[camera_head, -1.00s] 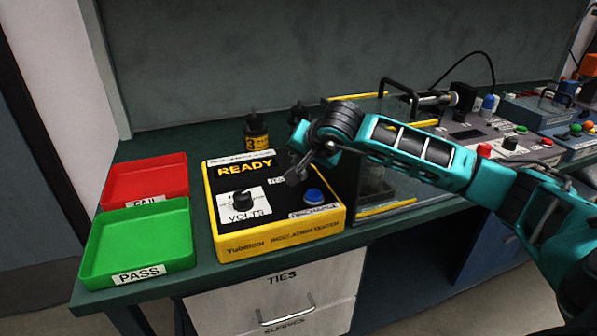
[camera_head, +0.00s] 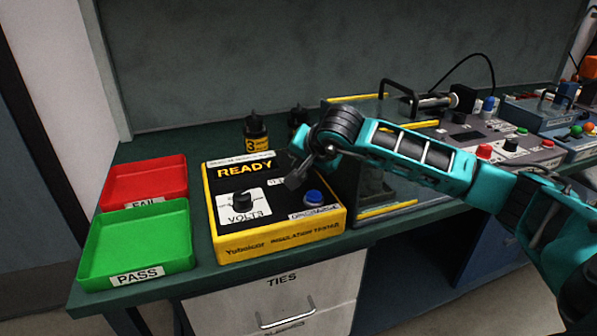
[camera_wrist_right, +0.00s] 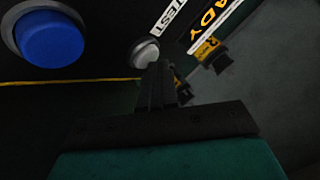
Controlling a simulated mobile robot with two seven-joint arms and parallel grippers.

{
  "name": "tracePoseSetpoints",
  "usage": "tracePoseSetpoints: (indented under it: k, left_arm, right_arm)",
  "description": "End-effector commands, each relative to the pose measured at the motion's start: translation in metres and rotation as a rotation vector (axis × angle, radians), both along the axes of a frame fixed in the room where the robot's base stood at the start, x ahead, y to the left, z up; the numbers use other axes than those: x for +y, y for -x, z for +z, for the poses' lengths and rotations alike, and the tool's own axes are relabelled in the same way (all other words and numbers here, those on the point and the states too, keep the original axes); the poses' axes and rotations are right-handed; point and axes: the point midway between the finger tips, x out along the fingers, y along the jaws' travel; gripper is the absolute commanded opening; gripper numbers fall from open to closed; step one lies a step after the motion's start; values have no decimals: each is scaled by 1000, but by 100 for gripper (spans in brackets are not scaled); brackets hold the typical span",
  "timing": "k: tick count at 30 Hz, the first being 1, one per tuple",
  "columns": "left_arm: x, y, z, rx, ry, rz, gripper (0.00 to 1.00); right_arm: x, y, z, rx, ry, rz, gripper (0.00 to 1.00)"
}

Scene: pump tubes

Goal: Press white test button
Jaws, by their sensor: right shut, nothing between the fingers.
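The yellow and black insulation tester (camera_head: 277,243) sits on the green bench, its display reading READY. The white test button (camera_wrist_right: 145,52) shows in the right wrist view beside the TEST label (camera_wrist_right: 166,17); in the head view my gripper hides it. My right gripper (camera_head: 293,182) is shut and empty, its fingers pointing down over the tester's right half. In the wrist view its closed fingertips (camera_wrist_right: 157,70) appear just below the white button; I cannot tell whether they touch it. My left gripper is not in view.
A blue button (camera_head: 313,196) sits close to my fingers, and a black knob (camera_head: 242,198) is further left. Red FAIL (camera_head: 145,179) and green PASS (camera_head: 137,243) trays lie left. A clear-walled fixture (camera_head: 390,195) stands right.

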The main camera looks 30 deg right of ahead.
Motion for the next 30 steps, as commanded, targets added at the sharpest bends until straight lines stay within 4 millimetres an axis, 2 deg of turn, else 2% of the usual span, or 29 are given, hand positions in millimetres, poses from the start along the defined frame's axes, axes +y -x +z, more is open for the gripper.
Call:
tracePoseSetpoints:
  k: [19,30]
  left_arm:
    - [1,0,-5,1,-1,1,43]
    - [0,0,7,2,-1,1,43]
  right_arm:
    - [0,1,-5,4,-1,0,0]
    - [0,1,13,4,0,1,0]
